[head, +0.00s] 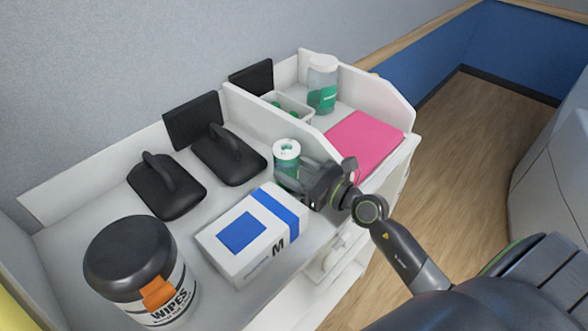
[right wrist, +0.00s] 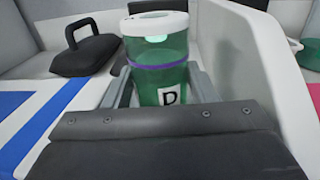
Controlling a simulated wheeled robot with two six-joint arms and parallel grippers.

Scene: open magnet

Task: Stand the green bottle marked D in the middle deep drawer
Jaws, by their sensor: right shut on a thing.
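The green bottle marked D (right wrist: 160,65) has a white lid and a purple band. It stands upright between the fingers of my right gripper (right wrist: 155,92), which is shut on it. In the head view the bottle (head: 286,160) is on or just above the white cart top, beside the divider wall. My right gripper (head: 300,183) reaches it from the right. I cannot tell whether the bottle's base touches the surface. My left gripper is not in view.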

